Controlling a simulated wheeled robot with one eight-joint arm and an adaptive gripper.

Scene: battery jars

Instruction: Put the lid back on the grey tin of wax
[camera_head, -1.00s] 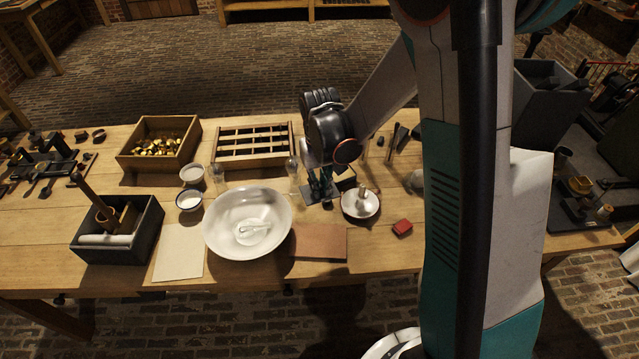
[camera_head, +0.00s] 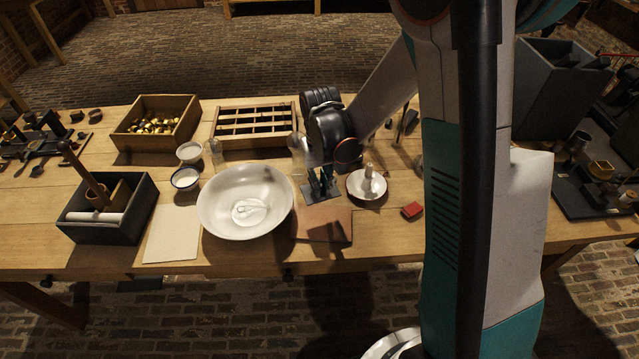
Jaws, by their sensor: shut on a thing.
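My gripper (camera_head: 322,188) points down over the table, right of the white bowl (camera_head: 213,217). It is shut on a dark grey flat thing (camera_head: 307,194) at its fingertips. This may be the lid, but it is too small to be sure. A shadow of the gripper falls on the brown pad (camera_head: 302,228) below, so the held thing seems to be above the table. I cannot make out the grey tin of wax clearly; the spot just behind my gripper is hidden by the wrist.
A white saucer (camera_head: 355,194) with a small upright thing stands close right of my gripper. A red block (camera_head: 412,210) lies farther right. A slatted wooden box (camera_head: 252,143) and a glass (camera_head: 297,142) stand behind. My arm hides part of the right side.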

